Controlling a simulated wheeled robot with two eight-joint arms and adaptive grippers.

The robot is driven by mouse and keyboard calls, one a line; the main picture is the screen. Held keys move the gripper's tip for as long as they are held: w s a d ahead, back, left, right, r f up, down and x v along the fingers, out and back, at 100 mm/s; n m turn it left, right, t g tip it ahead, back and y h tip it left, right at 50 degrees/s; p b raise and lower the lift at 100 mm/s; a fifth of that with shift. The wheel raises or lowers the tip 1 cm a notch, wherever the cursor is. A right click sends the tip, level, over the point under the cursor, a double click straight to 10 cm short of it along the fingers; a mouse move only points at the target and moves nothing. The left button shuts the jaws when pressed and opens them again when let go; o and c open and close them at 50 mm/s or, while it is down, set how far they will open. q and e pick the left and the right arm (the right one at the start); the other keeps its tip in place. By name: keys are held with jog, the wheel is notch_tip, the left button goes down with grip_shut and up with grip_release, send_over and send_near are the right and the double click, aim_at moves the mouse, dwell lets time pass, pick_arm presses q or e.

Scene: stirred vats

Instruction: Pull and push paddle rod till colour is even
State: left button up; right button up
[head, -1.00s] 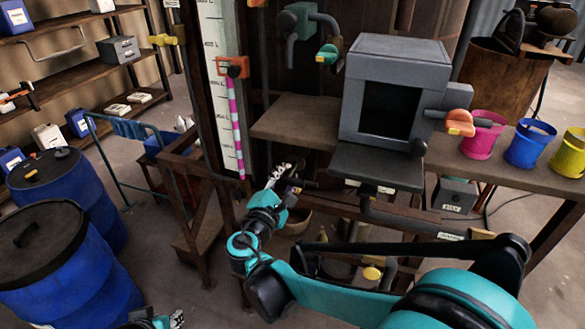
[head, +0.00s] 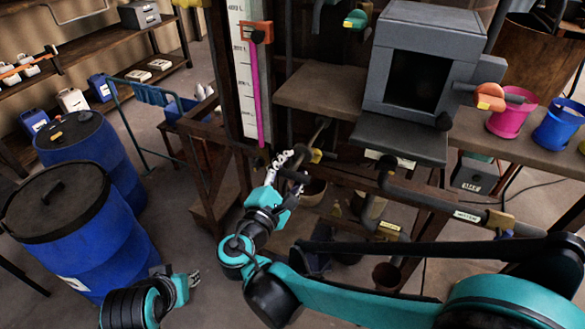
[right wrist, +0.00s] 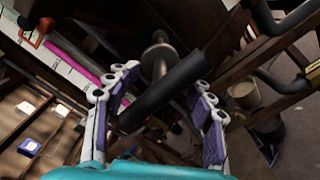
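The paddle rod (right wrist: 160,62) shows in the right wrist view as a pale shaft with round collars, ending in a dark cross handle (right wrist: 165,95). My right gripper (right wrist: 165,85) has its fingers spread wide, one on each side of the handle, which lies slantwise between them; I see no finger closed on it. In the head view, my right gripper (head: 288,163) is beside the frame below the gauge, and the rod is mostly hidden. The gauge (head: 243,80) holds a pink column (head: 256,100) of one even colour. My left gripper (head: 193,280) is low at the left, its fingers too small to judge.
A grey box (head: 418,70) with a dark opening stands on the bench right of the gauge. Blue drums (head: 80,225) stand at the left. Pink and blue buckets (head: 510,120) sit at the right.

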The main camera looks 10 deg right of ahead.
jog(key=v, duration=1.2)
